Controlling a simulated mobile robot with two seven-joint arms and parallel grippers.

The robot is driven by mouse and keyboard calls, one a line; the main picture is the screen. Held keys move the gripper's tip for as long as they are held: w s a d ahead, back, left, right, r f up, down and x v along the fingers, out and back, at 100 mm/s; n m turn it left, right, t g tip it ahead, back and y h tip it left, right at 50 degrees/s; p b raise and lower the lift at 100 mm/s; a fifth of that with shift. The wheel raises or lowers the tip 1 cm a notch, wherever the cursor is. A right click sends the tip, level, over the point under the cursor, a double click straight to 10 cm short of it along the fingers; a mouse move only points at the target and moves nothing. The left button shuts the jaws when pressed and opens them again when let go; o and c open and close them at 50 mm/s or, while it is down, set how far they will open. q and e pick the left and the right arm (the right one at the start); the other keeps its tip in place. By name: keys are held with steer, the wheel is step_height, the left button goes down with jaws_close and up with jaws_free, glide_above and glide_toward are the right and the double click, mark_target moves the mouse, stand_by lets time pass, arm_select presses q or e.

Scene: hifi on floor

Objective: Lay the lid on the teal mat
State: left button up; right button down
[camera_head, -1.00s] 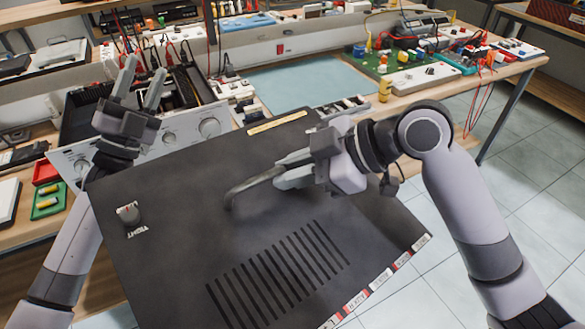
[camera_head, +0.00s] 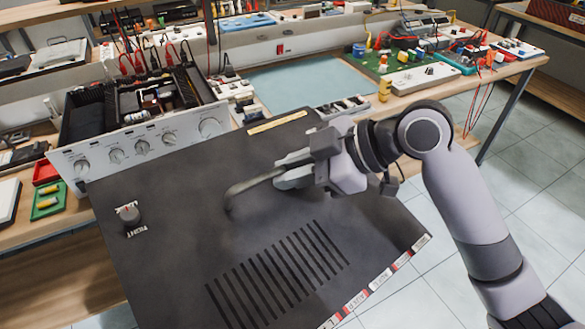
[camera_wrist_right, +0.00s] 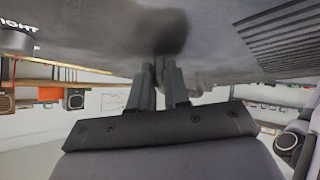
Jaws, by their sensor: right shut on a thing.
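The lid (camera_head: 190,200) is a large dark grey panel with a handle (camera_head: 250,186), a slotted vent, a small knob and labelled strips along its edges. My right gripper (camera_head: 283,176) is shut on the lid's handle and holds the lid tilted in front of the bench. In the right wrist view the gripper (camera_wrist_right: 168,75) closes on the handle under the lid's dark face (camera_wrist_right: 90,30). The teal mat (camera_head: 310,85) lies bare on the bench behind the lid. My left gripper is out of view.
An opened hifi unit (camera_head: 150,125) with a knobbed silver front stands left of the mat. A green circuit board (camera_head: 375,62) and meters sit to its right. Small parts and a yellow piece (camera_head: 384,90) border the mat. Open tiled floor lies right.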

steer(key=shift+r, duration=0.1)
steer(key=shift+d+f, duration=0.2)
steer(key=shift+f, duration=0.1)
steer(key=d+f+m+t+h, duration=0.1)
steer(key=d+m+t, duration=0.1)
steer(key=d, duration=0.1)
steer(key=w+d+f+m+t+h, duration=0.1)
steer(key=d+f+m+t, duration=0.1)
steer(key=d+m, duration=0.1)
steer(key=d+f+m+t+h, duration=0.1)
steer(key=d+f+m+t, duration=0.1)
steer(key=d+m, duration=0.1)
steer(key=shift+w+d+f+h, duration=0.1)
steer(key=shift+w+d+h, duration=0.05)
steer(key=shift+w+h, duration=0.2)
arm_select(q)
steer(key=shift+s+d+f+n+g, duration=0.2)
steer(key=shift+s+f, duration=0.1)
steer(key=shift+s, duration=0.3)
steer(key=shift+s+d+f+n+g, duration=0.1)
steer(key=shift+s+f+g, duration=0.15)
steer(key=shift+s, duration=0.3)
arm_select(e)
steer(key=s+d+f+m+t+h, duration=0.1)
steer(key=d+m+h, duration=0.6)
steer(key=d, duration=0.7)
steer(key=shift+s+d+f+m+t, duration=0.25)
steer(key=shift+s+m+t, duration=0.35)
steer(key=shift+s+t, duration=0.4)
